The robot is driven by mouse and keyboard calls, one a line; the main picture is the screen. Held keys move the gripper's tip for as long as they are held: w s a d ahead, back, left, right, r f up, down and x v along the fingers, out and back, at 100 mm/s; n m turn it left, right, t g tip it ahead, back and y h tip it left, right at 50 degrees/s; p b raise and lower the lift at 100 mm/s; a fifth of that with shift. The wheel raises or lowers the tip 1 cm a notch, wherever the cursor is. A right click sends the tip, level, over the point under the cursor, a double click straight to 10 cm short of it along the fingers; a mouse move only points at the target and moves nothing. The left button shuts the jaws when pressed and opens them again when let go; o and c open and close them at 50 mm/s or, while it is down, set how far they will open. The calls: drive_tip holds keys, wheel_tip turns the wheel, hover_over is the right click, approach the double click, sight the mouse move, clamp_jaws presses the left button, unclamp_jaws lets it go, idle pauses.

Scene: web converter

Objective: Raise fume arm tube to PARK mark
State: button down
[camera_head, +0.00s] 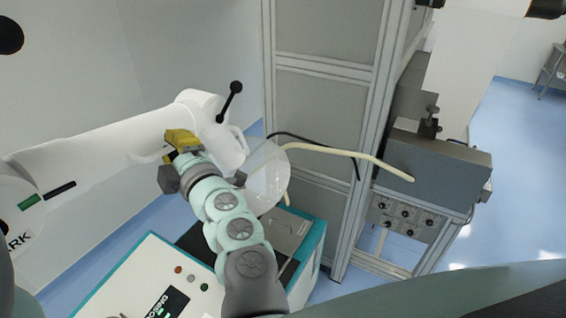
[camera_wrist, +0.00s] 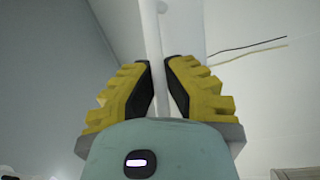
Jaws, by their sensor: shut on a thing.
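The white fume arm tube (camera_head: 95,150) runs from the lower left up to a joint with a black lever (camera_head: 230,100). A clear round hood (camera_head: 268,178) hangs at its right end. The tube bears a green band (camera_head: 28,202) and a black band (camera_head: 60,188). A label ending in "RK" (camera_head: 18,240) is at the far left, its start cut off. My gripper (camera_head: 180,138) is at the tube's underside, near the joint. In the wrist view my yellow fingers (camera_wrist: 160,78) are shut on a thin white bar (camera_wrist: 152,50); its join to the tube is unclear.
A grey framed cabinet (camera_head: 325,110) stands behind the hood. A grey box (camera_head: 435,165) with knobs below is to its right, with a cream hose (camera_head: 345,152) and a black cable (camera_head: 300,137). A white and teal console (camera_head: 150,280) with a screen is below. Blue floor (camera_head: 510,170) is clear at right.

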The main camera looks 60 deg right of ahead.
drive_tip(key=r+n, duration=0.1)
drive_tip(key=r, duration=0.1)
drive_tip(key=r+n, duration=0.1)
drive_tip(key=r, duration=0.1)
drive_tip(key=d+r+t, duration=0.1)
drive_tip(key=r, duration=0.1)
drive_tip(key=shift+r+n, duration=0.2)
drive_tip(key=shift+n, duration=0.2)
drive_tip(key=shift+a, duration=0.1)
drive_tip(key=c, duration=1)
unclamp_jaws()
drive_tip(key=shift+f, duration=0.1)
drive_tip(key=shift+s, duration=0.1)
drive_tip(key=shift+v, duration=5.9)
drive_tip(key=shift+s, duration=0.1)
